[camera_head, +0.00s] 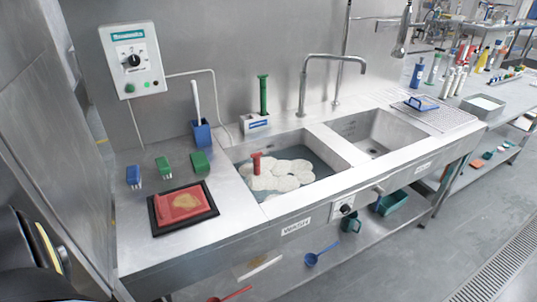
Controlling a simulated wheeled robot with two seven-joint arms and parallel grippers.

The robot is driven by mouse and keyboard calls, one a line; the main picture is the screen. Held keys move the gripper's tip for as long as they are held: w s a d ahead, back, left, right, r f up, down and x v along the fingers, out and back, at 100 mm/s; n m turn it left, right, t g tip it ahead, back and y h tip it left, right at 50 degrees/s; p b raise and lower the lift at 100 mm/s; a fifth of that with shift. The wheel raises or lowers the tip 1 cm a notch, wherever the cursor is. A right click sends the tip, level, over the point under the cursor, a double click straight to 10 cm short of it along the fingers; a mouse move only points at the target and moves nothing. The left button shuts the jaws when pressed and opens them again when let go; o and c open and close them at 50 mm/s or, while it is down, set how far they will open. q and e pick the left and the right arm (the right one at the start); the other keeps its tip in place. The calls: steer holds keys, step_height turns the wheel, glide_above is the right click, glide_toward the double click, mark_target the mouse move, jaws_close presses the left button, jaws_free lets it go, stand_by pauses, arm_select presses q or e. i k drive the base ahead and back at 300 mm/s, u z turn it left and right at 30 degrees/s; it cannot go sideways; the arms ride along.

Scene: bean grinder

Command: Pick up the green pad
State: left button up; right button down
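A green pad (200,161) lies on the left part of the steel counter (185,240), close to the back wall and left of the foamy sink. A smaller green piece with pale prongs (164,167) stands left of it, and a similar blue piece (133,177) stands further left. Neither of my grippers can be made out in the head view. Nothing is seen touching the green pad.
A blue holder (201,134) with a white handle stands just behind the pad. A red board (183,204) with a brown smear lies in a black tray in front. The left basin (329,159) holds foam and a red-handled item (256,163). The right basin (372,147) looks empty.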

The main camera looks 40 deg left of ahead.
mark_target(200, 163)
steer(key=z, duration=0.3)
steer(key=i, duration=1.2)
steer(key=u, duration=1.05)
